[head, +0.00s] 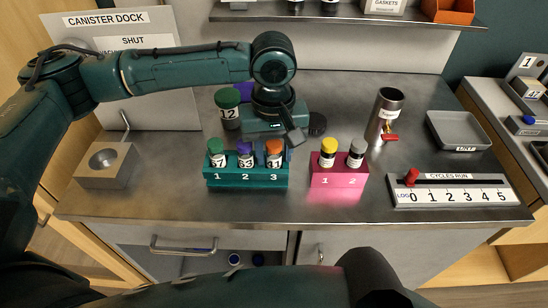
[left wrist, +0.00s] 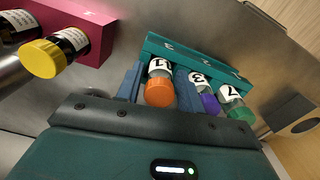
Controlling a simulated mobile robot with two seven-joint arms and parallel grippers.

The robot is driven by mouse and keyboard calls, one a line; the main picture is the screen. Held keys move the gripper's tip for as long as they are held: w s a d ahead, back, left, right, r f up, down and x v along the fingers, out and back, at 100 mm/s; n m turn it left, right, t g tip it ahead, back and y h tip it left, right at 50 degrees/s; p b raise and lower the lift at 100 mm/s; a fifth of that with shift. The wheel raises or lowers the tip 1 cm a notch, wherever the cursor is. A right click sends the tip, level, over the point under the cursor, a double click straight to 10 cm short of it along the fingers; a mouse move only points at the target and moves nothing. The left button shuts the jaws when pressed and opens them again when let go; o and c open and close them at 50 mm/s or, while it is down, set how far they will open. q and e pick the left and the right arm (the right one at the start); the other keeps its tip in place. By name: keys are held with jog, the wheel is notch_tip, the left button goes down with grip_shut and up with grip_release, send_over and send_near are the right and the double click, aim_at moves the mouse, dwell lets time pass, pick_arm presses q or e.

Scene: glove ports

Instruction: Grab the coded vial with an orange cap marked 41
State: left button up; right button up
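The orange-capped vial (head: 273,147) stands upright in slot 3 of the teal rack (head: 247,181), its label partly readable as 41. In the left wrist view its orange cap (left wrist: 159,92) faces me. My left gripper (head: 272,156) has come over the rack from behind, with one blue finger on each side of this vial. The fingers also show in the left wrist view (left wrist: 158,84), with what look like narrow gaps beside the cap. A purple-capped vial (head: 245,148) and a green-capped vial (head: 215,147) fill slots 2 and 1. My right gripper is out of view.
A pink rack (head: 338,181) with yellow- and grey-capped vials stands just right. A green-capped jar (head: 229,112) is behind the teal rack. A metal cylinder (head: 385,110), grey tray (head: 458,131) and cycle counter (head: 455,195) stand at right.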

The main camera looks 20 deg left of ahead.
pick_arm(q)
jog(key=c, duration=0.7)
notch_tip(320, 180, up, 10)
jog(key=shift+r, duration=0.1)
